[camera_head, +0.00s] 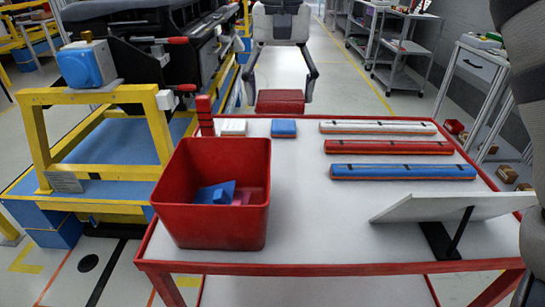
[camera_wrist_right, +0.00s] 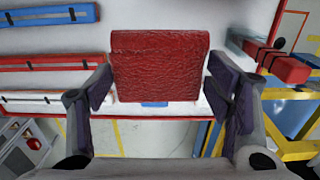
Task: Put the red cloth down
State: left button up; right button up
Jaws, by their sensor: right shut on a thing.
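The red cloth (camera_head: 280,102) is a folded, block-like pad. In the head view it shows at the table's far edge, just behind the blue cloth (camera_head: 284,128). My right gripper (camera_head: 282,85) reaches in from the far side and is shut on it. In the right wrist view the red cloth (camera_wrist_right: 160,66) sits between the two fingers of the right gripper (camera_wrist_right: 163,82) and appears held above the table, covering most of the blue cloth (camera_wrist_right: 155,104). A white cloth (camera_head: 233,127) lies left of the blue one. My left gripper is not in view.
White (camera_head: 378,127), red (camera_head: 388,147) and blue (camera_head: 403,172) bars lie on the right of the table (camera_head: 310,215). A red bin (camera_head: 212,225) with blue and pink items stands front left. A tilted panel (camera_head: 455,206) stands front right. The table's middle is clear.

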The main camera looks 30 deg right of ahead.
aim_at(279, 163)
notch_tip(279, 163, down, 13)
jog(key=shift+s+r, duration=0.15)
jog(key=shift+r, duration=0.05)
jog(key=o, duration=1.1)
jog(key=shift+f, duration=0.1)
jog(key=shift+c, duration=0.2)
notch_tip(279, 163, up, 12)
jog(key=shift+r, duration=0.15)
